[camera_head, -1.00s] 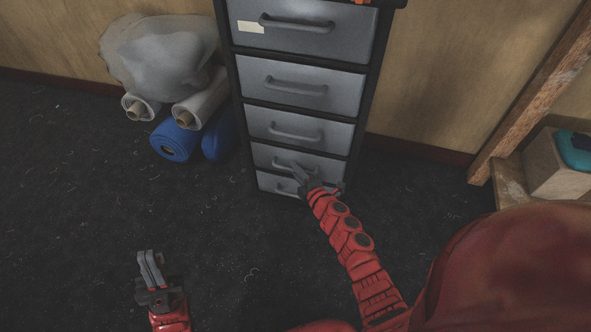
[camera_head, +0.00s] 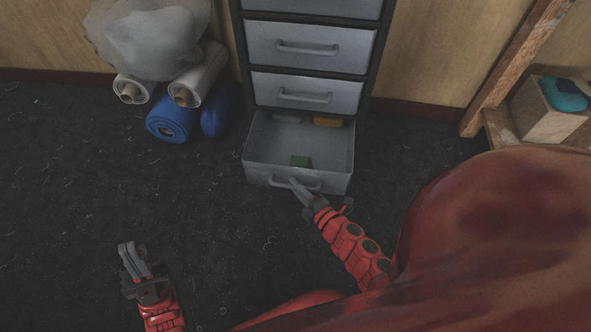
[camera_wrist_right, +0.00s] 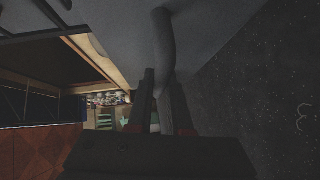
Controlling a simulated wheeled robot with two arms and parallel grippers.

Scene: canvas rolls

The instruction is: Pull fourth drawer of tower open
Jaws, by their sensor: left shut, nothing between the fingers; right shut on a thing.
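The grey drawer tower (camera_head: 304,47) stands against the back wall in the head view. Its fourth drawer (camera_head: 260,163) is pulled well out toward me, and its inside shows. My right gripper (camera_head: 296,186) is shut on the drawer handle (camera_head: 316,186) at the drawer's front. In the right wrist view, the handle (camera_wrist_right: 165,45) runs down between the fingers. My left gripper (camera_head: 130,252) is shut and empty above the floor at the lower left.
White rolls (camera_head: 190,84) and blue rolls (camera_head: 172,121), topped by a grey plastic-covered bundle (camera_head: 150,30), lie left of the tower. A wooden frame (camera_head: 515,65) and a box (camera_head: 545,115) with a teal thing stand at the right. The dark floor at left is clear.

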